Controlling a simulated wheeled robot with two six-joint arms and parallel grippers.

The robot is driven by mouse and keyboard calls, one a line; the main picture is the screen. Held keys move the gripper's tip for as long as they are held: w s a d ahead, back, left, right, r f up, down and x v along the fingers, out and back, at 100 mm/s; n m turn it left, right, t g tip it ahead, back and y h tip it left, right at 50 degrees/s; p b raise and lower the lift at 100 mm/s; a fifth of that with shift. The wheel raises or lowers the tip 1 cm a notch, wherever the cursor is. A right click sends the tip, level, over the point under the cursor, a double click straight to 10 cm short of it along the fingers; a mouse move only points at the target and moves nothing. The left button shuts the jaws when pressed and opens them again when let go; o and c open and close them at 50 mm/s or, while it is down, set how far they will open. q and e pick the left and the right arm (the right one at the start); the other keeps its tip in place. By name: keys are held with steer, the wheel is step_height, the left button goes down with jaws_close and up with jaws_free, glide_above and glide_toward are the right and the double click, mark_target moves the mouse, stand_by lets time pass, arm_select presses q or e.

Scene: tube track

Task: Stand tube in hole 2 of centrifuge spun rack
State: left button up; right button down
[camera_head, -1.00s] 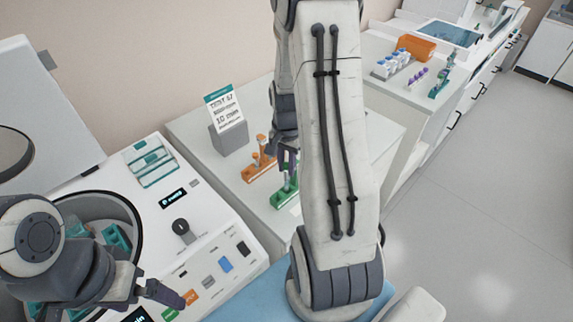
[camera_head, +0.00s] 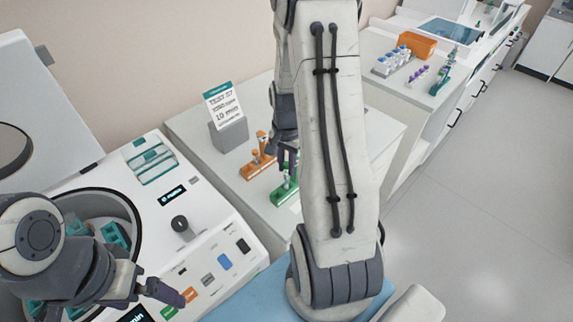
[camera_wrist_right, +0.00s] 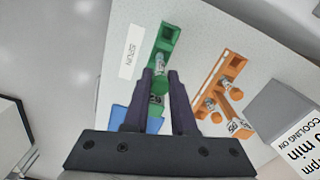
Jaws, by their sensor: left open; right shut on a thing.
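The green spun rack (camera_head: 282,197) stands on the white bench top; in the right wrist view the rack (camera_wrist_right: 166,44) has a white "SPUN" label (camera_wrist_right: 130,52) beside it. My right gripper (camera_head: 288,168) is over this rack, pointing down. In the right wrist view its dark fingers (camera_wrist_right: 160,76) are shut on a tube (camera_wrist_right: 157,98) with a pale label, at the near part of the rack. The fingers partly hide the tube and holes, so I cannot tell how deep it sits. My left gripper (camera_head: 158,292) is open and empty above the centrifuge's front panel.
An orange rack (camera_head: 250,171) with labelled tubes stands close beside the green one. A grey sign block (camera_head: 229,136) is behind them. The open centrifuge (camera_head: 128,206) is at left. Racks and an orange bin (camera_head: 417,44) stand on the far bench.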

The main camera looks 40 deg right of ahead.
steer(key=shift+f, duration=0.15)
steer(key=shift+f+b, duration=0.45)
steer(key=shift+f, duration=0.05)
steer(key=c, duration=0.7)
jaws_free()
steer(key=shift+o, duration=0.2)
step_height(320, 180, up, 10)
steer(key=shift+r+b, duration=0.25)
steer(key=shift+b, duration=0.5)
steer(key=shift+a, duration=0.1)
